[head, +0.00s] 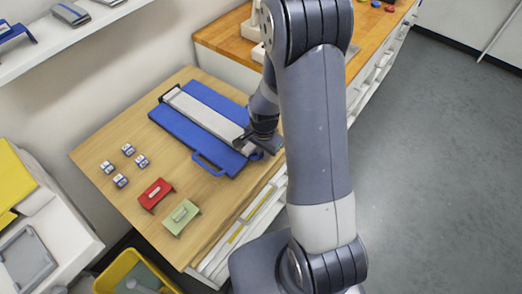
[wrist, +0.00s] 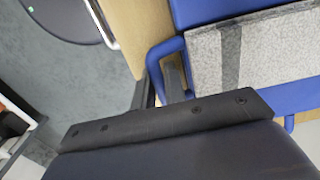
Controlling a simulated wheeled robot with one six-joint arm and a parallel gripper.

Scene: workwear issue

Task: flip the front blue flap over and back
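A blue folding board (head: 222,108) lies flat on the wooden table, with a pale grey cloth strip (head: 205,112) along its middle. The front blue flap (head: 190,136) lies flat, with a blue loop handle (head: 208,166) on its near edge. My gripper (head: 264,146) is low at the board's right end. In the wrist view, my gripper's dark fingers (wrist: 160,88) sit close on either side of the bar of a blue loop (wrist: 154,62), one outside and one inside the loop. The grey cloth (wrist: 272,52) with a darker band lies beside it. The fingertips are partly hidden in the head view.
A red piece (head: 155,194), a green piece (head: 181,217) and several small blocks (head: 121,181) lie on the table left of the board. A yellow bin (head: 125,272) stands below. A wooden counter (head: 225,38) is behind. Open floor lies to the right.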

